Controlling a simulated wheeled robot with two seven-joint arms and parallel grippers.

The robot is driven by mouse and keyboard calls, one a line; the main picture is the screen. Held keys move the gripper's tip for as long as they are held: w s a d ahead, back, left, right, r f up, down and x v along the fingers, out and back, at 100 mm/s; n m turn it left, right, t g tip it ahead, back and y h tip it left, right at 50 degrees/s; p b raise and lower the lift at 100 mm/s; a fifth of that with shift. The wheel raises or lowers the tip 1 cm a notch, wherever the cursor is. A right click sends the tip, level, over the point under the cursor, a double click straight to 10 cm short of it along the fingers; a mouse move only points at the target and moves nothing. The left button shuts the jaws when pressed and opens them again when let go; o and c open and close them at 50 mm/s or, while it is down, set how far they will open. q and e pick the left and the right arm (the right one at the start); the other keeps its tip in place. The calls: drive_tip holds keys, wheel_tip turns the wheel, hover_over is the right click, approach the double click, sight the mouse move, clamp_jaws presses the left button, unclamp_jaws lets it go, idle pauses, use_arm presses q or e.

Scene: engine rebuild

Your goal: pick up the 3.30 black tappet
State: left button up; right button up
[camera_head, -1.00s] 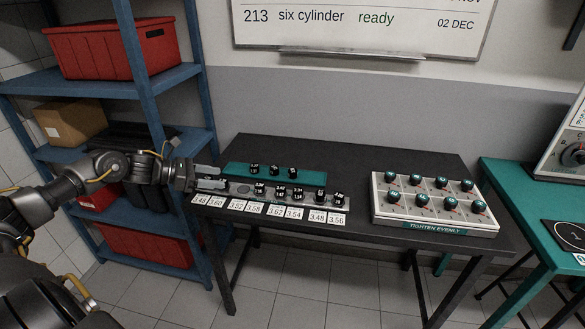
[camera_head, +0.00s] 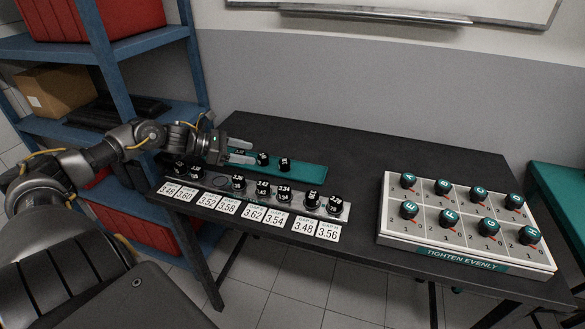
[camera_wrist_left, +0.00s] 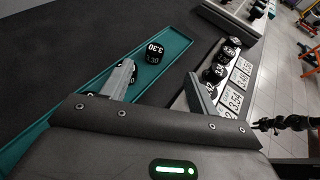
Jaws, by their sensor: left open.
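The black tappet marked 3.30 (camera_wrist_left: 155,52) stands in the teal tray (camera_wrist_left: 178,42), ahead of my left gripper in the left wrist view. It appears to be the rightmost tappet (camera_head: 285,164) on the tray in the head view, where its marking is too small to read. My left gripper (camera_head: 246,151) is open and empty over the tray's left part. Its fingers point right, apart from the 3.30 tappet. Another black tappet (camera_head: 262,158) stands just beyond the fingertips. A further one (camera_head: 238,150) shows between the fingers.
A grey rack (camera_head: 222,182) with several black tappets and white number cards runs along the table's front edge. Blue shelving (camera_head: 120,55) stands left.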

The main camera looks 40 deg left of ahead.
sight(283, 162)
use_arm(q)
drive_tip(key=shift+w+a+f+b, duration=0.1)
drive_tip(key=shift+w+f+b, duration=0.15)
drive_tip(key=shift+f, duration=0.2)
drive_tip(key=shift+w+f+b, duration=0.2)
drive_tip(key=shift+f, duration=0.25)
drive_tip(key=shift+w, duration=0.15)
drive_tip(key=shift+w+d, duration=0.1)
drive_tip(key=shift+d, duration=0.1)
drive_tip(key=x, duration=0.3)
drive_tip(key=shift+w+f, duration=0.1)
drive_tip(key=shift+w, duration=0.15)
drive_tip(key=shift+x, duration=0.75)
drive_tip(key=shift+d, duration=0.2)
drive_tip(key=shift+w+d+p, duration=0.15)
drive_tip(key=shift+w+p, duration=0.05)
drive_tip(key=shift+p, duration=0.3)
drive_tip(key=p+x, duration=0.1)
drive_tip(key=x, duration=0.2)
drive_tip(key=shift+w+d+f+p, duration=0.15)
drive_tip(key=shift+w+d+p, duration=0.05)
drive_tip(key=shift+p, duration=0.1)
drive_tip(key=shift+w+d+f, duration=0.2)
drive_tip(key=shift+w+f, duration=0.1)
use_arm(e)
drive_tip(key=shift+s+a+r, duration=0.15)
drive_tip(key=shift+a, duration=0.3)
drive_tip(key=shift+s+a+r, duration=0.15)
drive_tip(key=shift+a, duration=0.3)
